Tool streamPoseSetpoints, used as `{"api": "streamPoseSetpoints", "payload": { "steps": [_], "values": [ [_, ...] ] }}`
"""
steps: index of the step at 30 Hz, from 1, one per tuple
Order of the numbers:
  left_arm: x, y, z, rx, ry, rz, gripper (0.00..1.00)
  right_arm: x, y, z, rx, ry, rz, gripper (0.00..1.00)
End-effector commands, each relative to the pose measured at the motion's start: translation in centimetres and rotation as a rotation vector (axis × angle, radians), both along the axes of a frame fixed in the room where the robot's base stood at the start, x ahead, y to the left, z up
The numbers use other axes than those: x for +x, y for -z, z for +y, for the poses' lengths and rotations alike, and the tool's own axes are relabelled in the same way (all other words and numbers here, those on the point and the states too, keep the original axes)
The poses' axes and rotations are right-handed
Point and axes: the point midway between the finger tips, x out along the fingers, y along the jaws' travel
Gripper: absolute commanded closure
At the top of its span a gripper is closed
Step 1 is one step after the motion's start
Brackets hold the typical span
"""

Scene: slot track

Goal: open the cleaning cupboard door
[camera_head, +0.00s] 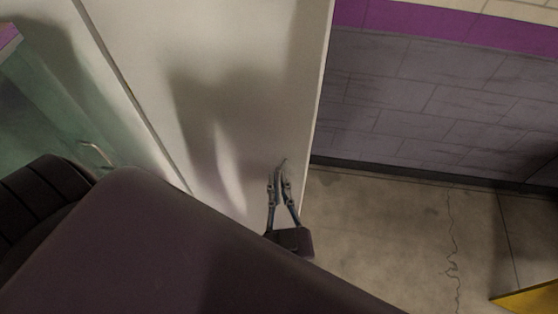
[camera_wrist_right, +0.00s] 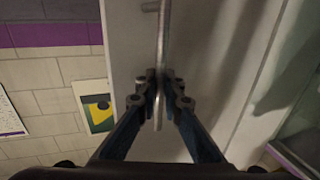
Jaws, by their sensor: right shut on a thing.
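The cleaning cupboard door (camera_head: 230,90) is a tall pale panel in the head view, and it also fills the middle of the right wrist view (camera_wrist_right: 210,50). Its metal bar handle (camera_wrist_right: 164,40) runs down from the top of the wrist view. My right gripper (camera_head: 280,175) is at the door near its right edge. In the wrist view its two fingers (camera_wrist_right: 159,83) are closed around the lower part of the handle, whose end sticks out below the fingertips. I cannot tell whether the door is ajar. My left gripper is not in view.
A greenish panel with a small curved handle (camera_head: 95,151) stands left of the door, past a dark seam. At right is a tiled wall (camera_head: 430,105) with a purple band and open floor (camera_head: 390,230). A yellow object (camera_head: 530,298) shows at the bottom right.

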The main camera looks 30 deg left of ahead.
Motion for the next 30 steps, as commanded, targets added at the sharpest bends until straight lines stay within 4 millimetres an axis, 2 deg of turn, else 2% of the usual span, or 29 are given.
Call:
{"api": "streamPoseSetpoints", "payload": {
  "steps": [7,8,12,23,26,30],
  "values": [
    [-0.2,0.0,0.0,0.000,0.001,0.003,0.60,-0.5,0.3,0.3,0.000,-0.008,0.009,1.00],
    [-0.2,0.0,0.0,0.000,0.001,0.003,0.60,-0.5,0.3,0.3,-0.001,-0.008,0.009,0.91],
    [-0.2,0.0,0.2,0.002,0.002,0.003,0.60,-0.4,0.3,0.2,0.000,-0.007,0.009,0.75],
    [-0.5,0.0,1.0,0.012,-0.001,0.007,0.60,-0.7,0.3,-0.2,-0.001,-0.004,0.008,0.75],
    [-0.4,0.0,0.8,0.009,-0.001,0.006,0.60,-1.7,0.3,-0.9,-0.001,-0.005,0.009,0.75],
    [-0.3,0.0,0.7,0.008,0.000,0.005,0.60,-4.2,0.4,-2.6,-0.003,-0.007,0.010,0.75]
  ]
}}
